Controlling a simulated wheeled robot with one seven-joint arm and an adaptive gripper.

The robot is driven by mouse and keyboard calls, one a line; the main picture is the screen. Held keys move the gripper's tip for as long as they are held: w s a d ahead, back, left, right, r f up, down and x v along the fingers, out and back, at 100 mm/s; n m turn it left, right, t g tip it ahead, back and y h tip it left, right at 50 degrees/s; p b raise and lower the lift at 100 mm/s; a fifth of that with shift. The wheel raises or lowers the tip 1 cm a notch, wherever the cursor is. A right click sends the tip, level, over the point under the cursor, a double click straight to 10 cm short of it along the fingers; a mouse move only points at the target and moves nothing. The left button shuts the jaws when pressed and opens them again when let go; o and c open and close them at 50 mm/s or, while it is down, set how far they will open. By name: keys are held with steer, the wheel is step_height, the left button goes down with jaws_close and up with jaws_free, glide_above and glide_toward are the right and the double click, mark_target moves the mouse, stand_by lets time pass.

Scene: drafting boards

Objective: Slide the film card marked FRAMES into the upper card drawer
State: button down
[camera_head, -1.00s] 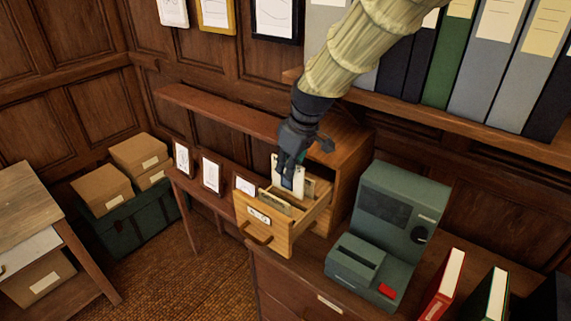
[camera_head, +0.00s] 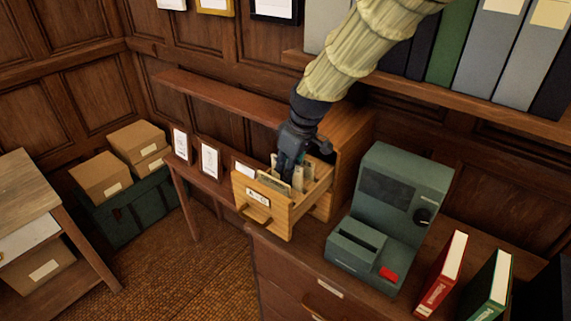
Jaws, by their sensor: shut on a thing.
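The upper card drawer (camera_head: 264,207) is pulled out of its wooden cabinet (camera_head: 350,150), with a small label and a handle on its front. Several pale cards stand inside it. My gripper (camera_head: 287,172) points down into the open drawer, its fingers among the cards. It is shut on a pale film card (camera_head: 298,178), which is now low between the drawer's walls and partly hidden by the fingers. The marking on the card is too small to read. I cannot tell whether the card touches the drawer floor.
A grey-green machine (camera_head: 390,220) with a red button stands right of the drawer. A red book (camera_head: 442,275) and a green book (camera_head: 489,285) stand farther right. Binders (camera_head: 500,50) fill the shelf above. Small framed pictures (camera_head: 210,160) stand left of the drawer. Boxes (camera_head: 103,178) lie at left.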

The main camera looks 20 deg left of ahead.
steer(key=shift+f, duration=0.75)
stand_by(0.6)
steer(key=c, duration=1.5)
jaws_free()
steer(key=shift+r, duration=0.1)
steer(key=v, duration=1.1)
steer(key=shift+s+d+r, duration=0.1)
steer(key=shift+d+r, duration=0.15)
steer(key=shift+r, duration=0.1)
